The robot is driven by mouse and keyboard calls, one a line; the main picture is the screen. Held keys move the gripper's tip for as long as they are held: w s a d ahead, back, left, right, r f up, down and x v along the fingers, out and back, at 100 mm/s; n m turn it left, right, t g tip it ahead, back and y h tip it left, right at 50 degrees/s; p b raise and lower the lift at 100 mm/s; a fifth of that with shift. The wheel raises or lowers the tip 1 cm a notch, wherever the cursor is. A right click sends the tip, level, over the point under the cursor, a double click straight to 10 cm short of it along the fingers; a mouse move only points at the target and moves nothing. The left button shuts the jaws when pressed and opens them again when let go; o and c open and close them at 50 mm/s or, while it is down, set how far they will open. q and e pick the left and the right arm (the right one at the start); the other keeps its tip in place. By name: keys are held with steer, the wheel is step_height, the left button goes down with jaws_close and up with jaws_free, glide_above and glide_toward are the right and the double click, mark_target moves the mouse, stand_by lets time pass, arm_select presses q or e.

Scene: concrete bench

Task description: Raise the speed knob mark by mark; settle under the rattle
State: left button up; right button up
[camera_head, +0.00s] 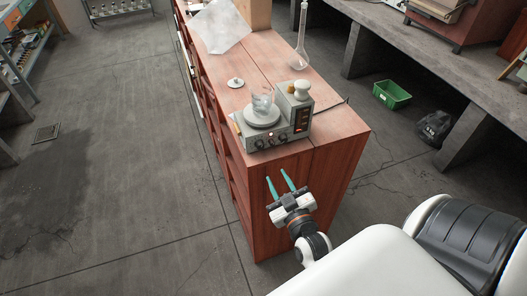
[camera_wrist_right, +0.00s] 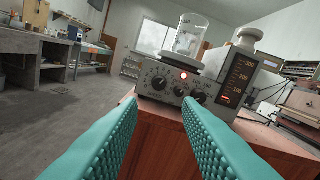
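A grey stirrer hotplate (camera_head: 290,133) stands on the near end of the red-brown cabinet, with a clear glass beaker (camera_head: 262,103) on its round plate. In the right wrist view its front panel shows a left knob (camera_wrist_right: 159,83) ringed by marks, a smaller middle knob (camera_wrist_right: 178,91) and a right knob (camera_wrist_right: 200,98). My left gripper is not in view.
A lit orange scale (camera_wrist_right: 236,82) is on the panel's right side, below a white-topped part (camera_head: 302,88). A dark cable runs right of the hotplate.

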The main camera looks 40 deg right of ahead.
mark_target(261, 148)
steer(key=p+x, duration=0.1)
steer(key=x, duration=1)
steer(key=shift+w+p, duration=0.2)
steer(key=shift+p, duration=0.15)
jaws_close()
steer(key=shift+r+m+p, duration=0.1)
steer(key=shift+m+p, duration=0.45)
steer(key=shift+m, duration=0.55)
steer(key=m, duration=0.2)
steer(key=shift+m, duration=0.4)
jaws_free()
